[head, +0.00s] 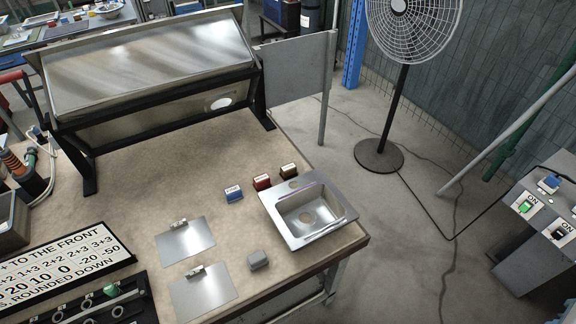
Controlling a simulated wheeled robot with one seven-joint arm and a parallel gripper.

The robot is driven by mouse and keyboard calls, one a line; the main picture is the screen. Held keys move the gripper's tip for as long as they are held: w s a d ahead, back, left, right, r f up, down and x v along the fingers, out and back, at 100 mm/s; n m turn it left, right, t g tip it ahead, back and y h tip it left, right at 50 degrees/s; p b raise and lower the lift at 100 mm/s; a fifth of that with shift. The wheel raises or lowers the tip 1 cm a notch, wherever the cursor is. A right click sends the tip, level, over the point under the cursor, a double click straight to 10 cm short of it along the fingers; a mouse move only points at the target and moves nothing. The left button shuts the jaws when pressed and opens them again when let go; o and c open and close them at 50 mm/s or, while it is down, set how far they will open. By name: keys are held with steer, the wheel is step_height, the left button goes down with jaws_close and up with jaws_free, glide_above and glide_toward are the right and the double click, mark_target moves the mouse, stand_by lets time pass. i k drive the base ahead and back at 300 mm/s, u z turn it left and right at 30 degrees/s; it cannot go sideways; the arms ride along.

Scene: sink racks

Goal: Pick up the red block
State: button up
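The red block (262,182) sits on the tan tabletop just behind the small metal sink. It stands between a blue block (233,193) on its left and a brown block (289,171) on its right, with small gaps between them. A pale label shows on its upper face. My gripper is not in view, so I cannot tell where it is relative to the red block.
The metal sink (268,205) sits at the table's right edge. A grey block (258,259) and two metal plates (185,247) lie in front. A large tilted metal sink rack (150,65) stands behind. A fan (378,156) stands on the floor. Bare tabletop (165,170) lies left of the blocks.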

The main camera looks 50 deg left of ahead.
mark_target(262, 182)
steer(key=i, duration=1.9)
steer(key=u, duration=2.05)
steer(key=i, duration=1.8)
steer(key=u, duration=1.45)
